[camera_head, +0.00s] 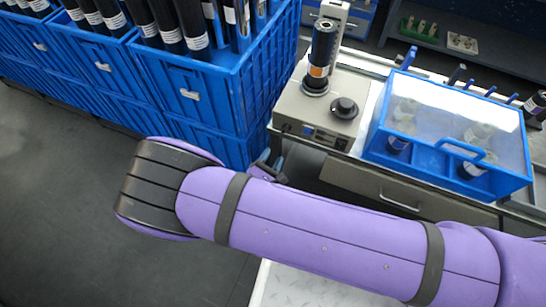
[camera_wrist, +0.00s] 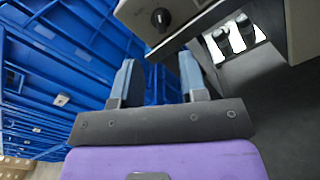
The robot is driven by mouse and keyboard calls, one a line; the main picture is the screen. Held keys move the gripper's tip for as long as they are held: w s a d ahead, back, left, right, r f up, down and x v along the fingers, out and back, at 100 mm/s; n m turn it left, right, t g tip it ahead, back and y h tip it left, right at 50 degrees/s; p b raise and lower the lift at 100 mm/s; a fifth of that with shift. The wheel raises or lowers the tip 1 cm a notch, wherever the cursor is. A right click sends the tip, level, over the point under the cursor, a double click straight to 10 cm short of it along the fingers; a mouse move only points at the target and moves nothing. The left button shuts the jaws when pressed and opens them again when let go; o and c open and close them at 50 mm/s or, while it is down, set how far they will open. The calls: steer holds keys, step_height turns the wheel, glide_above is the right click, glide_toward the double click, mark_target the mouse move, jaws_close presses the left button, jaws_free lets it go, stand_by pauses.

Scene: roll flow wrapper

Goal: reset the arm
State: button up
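My purple arm crosses the lower part of the head view from the right, with its dark elbow at the left. My gripper (camera_head: 268,170) is mostly hidden behind the arm in that view, close to the blue crates and below the grey machine. In the wrist view my gripper (camera_wrist: 158,80) shows two blue-grey fingers standing apart, with nothing between them. It is open and empty. Beyond the fingers are a blue crate wall and the dark floor.
Blue crates (camera_head: 185,97) with several black rolls stand at the left. A grey machine (camera_head: 310,112) with a knob and an upright roll sits on the bench, beside a blue box with a clear lid (camera_head: 455,115). A drawer (camera_head: 385,190) lies below. Floor at left is clear.

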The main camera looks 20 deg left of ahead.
stand_by(0.4)
steer(key=w+d+r+m+g+h, duration=0.3)
steer(key=w+d+r+m+h, duration=0.15)
steer(key=r, duration=0.45)
steer(key=w+d+r+m+g+h, duration=0.4)
steer(key=w+r+m, duration=0.1)
steer(key=r, duration=0.4)
steer(key=w+d+r+m+g+y, duration=0.1)
steer(key=w+d+r+m+g, duration=0.1)
steer(key=d+r+m+g, duration=0.9)
steer(key=s+d+r+m+t+y, duration=0.1)
steer(key=s+d+r+y, duration=0.2)
steer(key=d+r, duration=0.55)
steer(key=s+d+r+m+y, duration=0.2)
steer(key=s+d+r, duration=0.2)
steer(key=d+r, duration=0.5)
steer(key=s+d+r+m+t+y, duration=0.2)
steer(key=s+d+r, duration=0.1)
steer(key=s, duration=0.4)
steer(key=s+d+r+m+t+y, duration=0.2)
steer(key=s+r+m, duration=0.1)
steer(key=s+r, duration=0.3)
steer(key=shift+s+d+t+y, duration=0.3)
steer(key=shift+s+d+y, duration=0.05)
steer(key=shift+s+d, duration=0.1)
